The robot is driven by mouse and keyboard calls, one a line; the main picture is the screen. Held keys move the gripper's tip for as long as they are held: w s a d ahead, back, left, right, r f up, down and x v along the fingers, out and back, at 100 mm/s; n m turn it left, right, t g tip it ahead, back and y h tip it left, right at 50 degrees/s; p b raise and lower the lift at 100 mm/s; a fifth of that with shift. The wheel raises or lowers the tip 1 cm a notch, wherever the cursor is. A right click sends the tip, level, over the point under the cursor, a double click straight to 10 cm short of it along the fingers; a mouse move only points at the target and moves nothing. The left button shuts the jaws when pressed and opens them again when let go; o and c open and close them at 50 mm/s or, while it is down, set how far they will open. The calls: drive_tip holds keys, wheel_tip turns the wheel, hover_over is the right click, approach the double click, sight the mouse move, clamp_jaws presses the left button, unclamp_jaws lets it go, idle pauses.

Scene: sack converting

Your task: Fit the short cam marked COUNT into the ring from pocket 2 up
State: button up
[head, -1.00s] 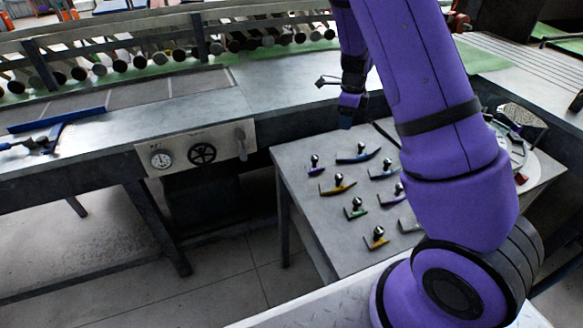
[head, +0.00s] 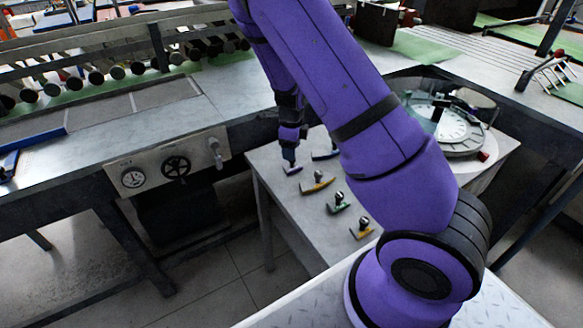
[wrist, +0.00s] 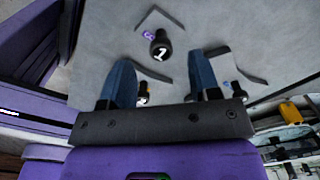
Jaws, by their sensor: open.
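Several knobbed cams lie on the grey side table (head: 285,215) in the head view: a small purple cam (head: 292,170), a blue cam (head: 325,155), a long yellow cam (head: 318,186), a green cam (head: 338,206) and a short yellow cam (head: 361,231). My gripper (head: 289,156) points down just above the purple cam. In the wrist view my gripper (wrist: 163,85) is open and empty; a black knob marked 1 (wrist: 161,48) with a purple mark beside it lies ahead of the fingertips. I cannot read COUNT anywhere. A round white ring dial (head: 452,127) stands at the right.
My arm hides part of the side table and any cams behind it. The long bench (head: 185,115) with a gauge and handwheel panel (head: 165,168) runs along the left. In the wrist view other knobs (wrist: 228,88) and angled grey edges lie near the fingers.

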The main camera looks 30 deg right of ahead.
sight(292, 164)
wheel_tip(292, 164, down, 4)
drive_tip(key=shift+d+f, duration=0.1)
drive_tip(key=shift+f, duration=0.1)
drive_tip(key=c, duration=1)
drive_tip(key=shift+c, duration=0.2)
